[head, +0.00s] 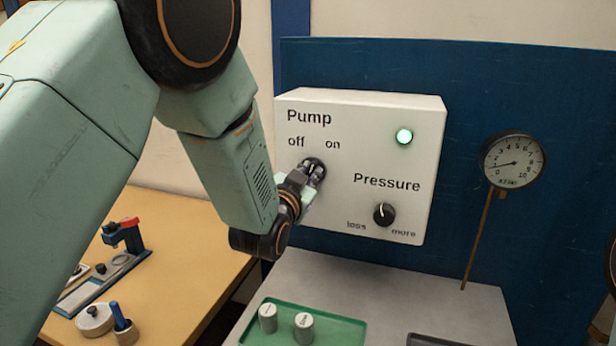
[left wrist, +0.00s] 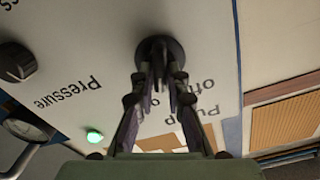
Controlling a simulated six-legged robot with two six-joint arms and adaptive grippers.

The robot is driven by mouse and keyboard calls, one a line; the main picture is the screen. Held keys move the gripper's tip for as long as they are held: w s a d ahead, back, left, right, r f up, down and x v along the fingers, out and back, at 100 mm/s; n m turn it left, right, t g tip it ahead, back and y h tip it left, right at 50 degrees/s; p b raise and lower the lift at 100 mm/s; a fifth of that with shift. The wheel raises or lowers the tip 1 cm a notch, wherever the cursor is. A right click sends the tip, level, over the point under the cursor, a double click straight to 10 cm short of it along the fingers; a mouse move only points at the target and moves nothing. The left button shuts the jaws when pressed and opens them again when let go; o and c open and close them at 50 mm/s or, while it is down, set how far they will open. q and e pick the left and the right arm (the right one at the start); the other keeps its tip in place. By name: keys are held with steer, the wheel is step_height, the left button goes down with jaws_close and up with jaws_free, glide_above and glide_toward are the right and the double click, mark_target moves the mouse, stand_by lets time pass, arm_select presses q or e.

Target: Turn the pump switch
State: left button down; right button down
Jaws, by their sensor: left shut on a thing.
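The pump switch (head: 314,166) is a dark round knob on the white control box (head: 350,120), below the words "off" and "on". My left gripper (head: 306,176) is at the knob and shut on it. In the left wrist view, the two fingers of my left gripper (left wrist: 163,82) close around the dark knob (left wrist: 160,50), and the box face appears upside down. The fingers partly hide the knob, and its exact pointer direction is hard to tell. A green lamp (head: 404,136) on the box is lit.
The pressure knob (head: 384,214) is lower right on the box. A round gauge (head: 513,160) on a thin pipe stands right of it. Below are a green tray (head: 340,329) with small weights and a wooden table (head: 185,290) with a tool stand (head: 122,240).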

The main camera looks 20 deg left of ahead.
arm_select(q)
steer(key=shift+f+m, duration=0.15)
steer(key=shift+m, duration=0.75)
steer(key=c, duration=1.3)
jaws_free()
steer(key=shift+c, duration=0.2)
steer(key=shift+s, duration=0.1)
steer(key=s, duration=1.2)
steer(key=shift+a, duration=0.15)
steer(key=shift+w, duration=0.1)
